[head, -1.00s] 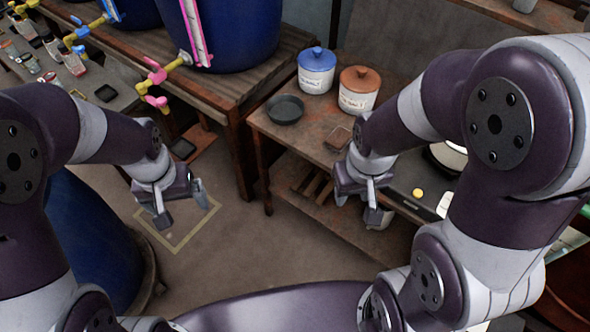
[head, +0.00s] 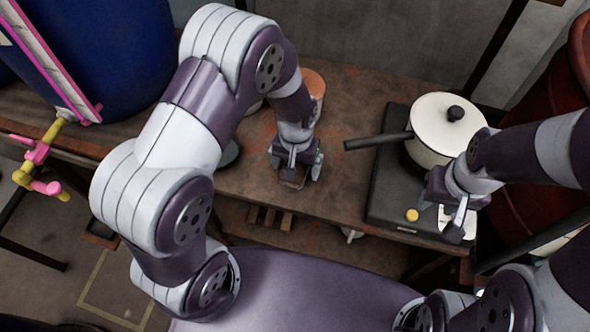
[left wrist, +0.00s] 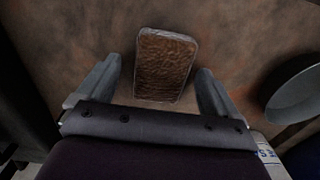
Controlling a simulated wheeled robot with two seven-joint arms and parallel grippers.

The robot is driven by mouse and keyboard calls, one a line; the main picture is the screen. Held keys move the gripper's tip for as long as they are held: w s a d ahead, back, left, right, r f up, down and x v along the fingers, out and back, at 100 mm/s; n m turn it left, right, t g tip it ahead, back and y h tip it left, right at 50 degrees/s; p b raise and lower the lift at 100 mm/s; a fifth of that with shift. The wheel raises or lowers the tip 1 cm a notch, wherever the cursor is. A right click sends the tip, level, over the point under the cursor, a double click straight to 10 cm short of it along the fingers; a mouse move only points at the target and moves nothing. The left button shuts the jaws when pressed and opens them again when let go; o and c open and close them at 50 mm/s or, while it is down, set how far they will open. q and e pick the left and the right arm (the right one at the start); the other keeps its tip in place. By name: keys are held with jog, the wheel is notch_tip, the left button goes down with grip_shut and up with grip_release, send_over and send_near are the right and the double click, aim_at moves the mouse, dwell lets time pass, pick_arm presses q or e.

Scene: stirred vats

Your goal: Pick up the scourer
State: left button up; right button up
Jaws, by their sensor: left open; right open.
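The scourer is a brown, rough rectangular pad with a pale edge, lying flat on the worn table; it shows clearly in the left wrist view (left wrist: 165,65). In the head view the scourer (head: 292,178) is mostly hidden under my left gripper (head: 297,168). In the left wrist view the open fingers of my left gripper (left wrist: 160,76) stand on either side of the scourer, with a gap on both sides. My right gripper (head: 446,217) is open over the front of the dark hob at the right, away from the scourer.
A cream pot (head: 440,128) with a dark handle reaching left stands on the hob (head: 382,187). An orange-brown lidded jar (head: 314,88) is partly behind my left arm. A dark round pan (left wrist: 300,95) lies right of the scourer in the left wrist view. The table between scourer and hob is clear.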

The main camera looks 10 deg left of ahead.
pick_arm(q)
jog(key=shift+f, duration=0.45)
jog(key=shift+w+a+f, duration=0.1)
jog(key=shift+w+f, duration=0.05)
jog(key=shift+w, duration=0.05)
jog(key=shift+s, duration=0.1)
jog(key=c, duration=1.1)
notch_tip(320, 180, up, 10)
jog(key=p, duration=0.1)
jog(key=shift+p, duration=0.3)
jog(key=o, duration=0.5)
jog(key=c, duration=0.6)
